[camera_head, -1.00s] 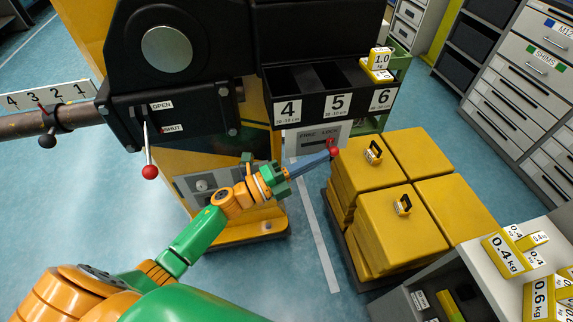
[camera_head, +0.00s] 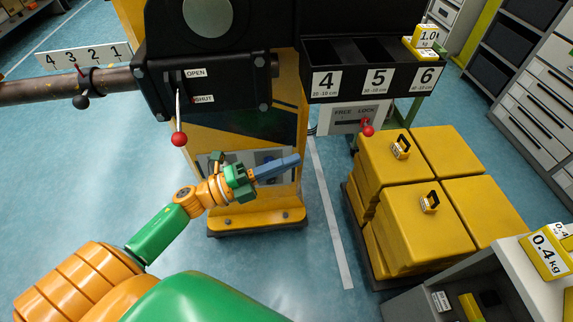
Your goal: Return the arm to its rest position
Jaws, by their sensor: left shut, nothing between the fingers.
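My left arm comes in from the lower left, with green and orange links. Its left gripper (camera_head: 297,160) has blue-grey fingers that are shut and empty. The gripper hangs in front of the yellow machine base, below the black tray and left of the FREE/LOCK panel (camera_head: 349,116). The red-knobbed lock lever (camera_head: 368,131) stands apart from the fingertips, to their upper right. The OPEN/SHUT lever (camera_head: 179,138) with a red knob hangs down from the black housing (camera_head: 155,101). My right gripper is not in view.
A black tray (camera_head: 350,50) numbered 4, 5, 6 holds a 1.0 kg weight (camera_head: 426,38) at compartment 6. A shelf with a 0.4 kg weight (camera_head: 548,252) is at lower right. A pipe (camera_head: 40,88) runs left.

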